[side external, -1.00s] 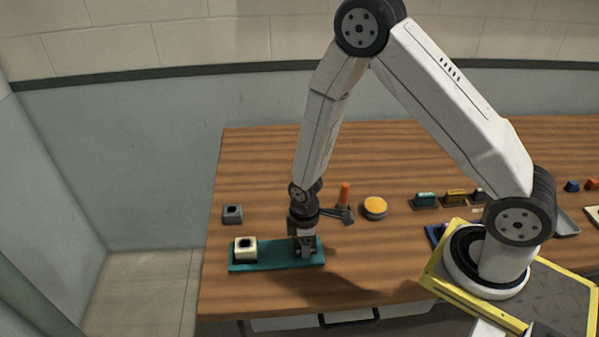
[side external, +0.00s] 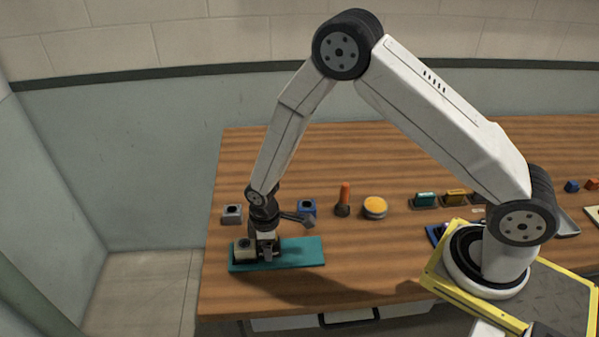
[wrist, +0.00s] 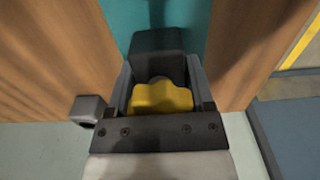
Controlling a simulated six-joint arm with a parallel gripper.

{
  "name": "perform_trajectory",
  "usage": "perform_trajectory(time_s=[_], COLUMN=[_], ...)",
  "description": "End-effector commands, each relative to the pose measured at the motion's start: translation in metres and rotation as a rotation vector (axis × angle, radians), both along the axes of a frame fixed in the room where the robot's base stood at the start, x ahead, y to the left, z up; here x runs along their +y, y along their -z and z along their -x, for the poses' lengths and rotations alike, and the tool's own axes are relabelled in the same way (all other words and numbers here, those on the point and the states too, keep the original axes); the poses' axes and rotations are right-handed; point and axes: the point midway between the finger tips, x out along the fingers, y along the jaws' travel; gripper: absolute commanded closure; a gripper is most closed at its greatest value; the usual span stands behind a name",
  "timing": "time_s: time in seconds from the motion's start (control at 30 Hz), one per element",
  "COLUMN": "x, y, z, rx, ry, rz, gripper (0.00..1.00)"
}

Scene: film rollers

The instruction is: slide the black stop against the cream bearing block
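A teal base plate (side external: 303,252) lies near the table's left front; it also shows in the wrist view (wrist: 196,22). The cream bearing block (side external: 243,253) stands at its left end, partly behind my gripper (side external: 265,256). In the wrist view my gripper (wrist: 160,75) has its fingers at the sides of the black stop (wrist: 156,42), apparently closed on it. A yellowish block, apparently the bearing block (wrist: 162,98), shows close below the stop. Whether the two touch is hidden by the fingers and shadow.
A grey block (side external: 232,214) stands behind the plate; it also shows in the wrist view (wrist: 88,108). A blue block (side external: 307,208), an orange-handled piece (side external: 344,195) and a yellow-topped disc (side external: 375,206) stand behind to the right. The plate's right part is clear.

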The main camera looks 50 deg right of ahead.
Motion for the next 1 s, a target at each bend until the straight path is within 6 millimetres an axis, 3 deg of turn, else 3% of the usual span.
perform_trajectory(time_s=[0.03,0.07,0.57,1.0], x=[0.001,0.001,0.000,0.000], y=[0.000,0.000,-0.005,-0.047], z=[-0.001,-0.001,0.000,0.000], rx=[-0.004,-0.004,0.000,-0.002], ry=[-0.001,-0.001,0.000,0.000], rz=[-0.001,-0.001,0.000,-0.001], gripper=[0.15,0.06,0.06,0.06])
